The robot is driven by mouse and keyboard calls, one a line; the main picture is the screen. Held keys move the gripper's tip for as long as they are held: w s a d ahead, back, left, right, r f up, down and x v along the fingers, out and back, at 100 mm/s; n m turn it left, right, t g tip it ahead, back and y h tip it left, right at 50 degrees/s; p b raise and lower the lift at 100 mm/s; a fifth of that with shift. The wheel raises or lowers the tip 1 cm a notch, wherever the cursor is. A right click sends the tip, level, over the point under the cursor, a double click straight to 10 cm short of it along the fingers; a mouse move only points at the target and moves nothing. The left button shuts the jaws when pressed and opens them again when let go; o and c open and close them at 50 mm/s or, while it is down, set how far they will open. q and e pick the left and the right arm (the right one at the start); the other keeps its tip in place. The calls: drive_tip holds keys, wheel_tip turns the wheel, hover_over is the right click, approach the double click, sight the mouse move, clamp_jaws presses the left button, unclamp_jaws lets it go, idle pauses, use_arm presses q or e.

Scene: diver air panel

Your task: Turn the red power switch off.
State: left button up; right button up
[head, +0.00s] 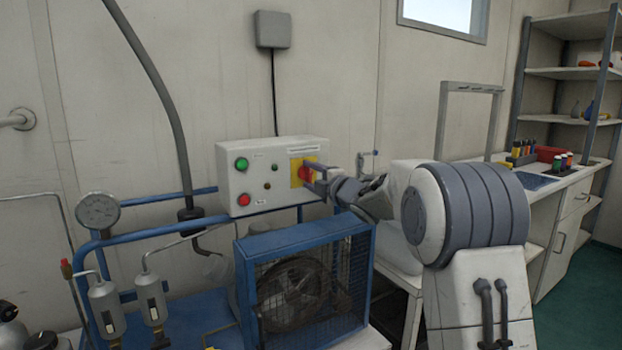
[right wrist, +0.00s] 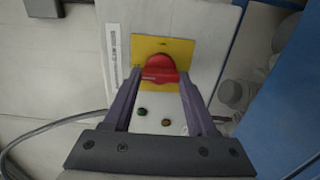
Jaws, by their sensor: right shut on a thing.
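The red power switch (head: 306,173) is a rotary knob on a yellow plate, on the right part of the white control box in the head view. In the right wrist view the red knob (right wrist: 159,69) sits in front of the yellow plate (right wrist: 181,48). My right gripper (head: 316,177) reaches the knob from the right in the head view. In the right wrist view its two fingers (right wrist: 158,88) stand on either side of the knob's lower part and are shut on it. The exact finger contact is partly hidden. My left gripper is not in view.
The control box (head: 262,150) also has a green button (head: 242,163) and a red button (head: 243,199). A blue caged fan unit (head: 300,285) stands below it. A pressure gauge (head: 98,210) is at the left. A bench (head: 560,180) stands at the right.

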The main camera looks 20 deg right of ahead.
drive_tip(key=o, duration=1.4)
drive_tip(key=shift+c, duration=0.2)
drive_tip(key=shift+s, duration=0.1)
drive_tip(key=v, duration=1)
drive_tip(key=shift+b, duration=0.35)
drive_tip(key=shift+s, duration=0.1)
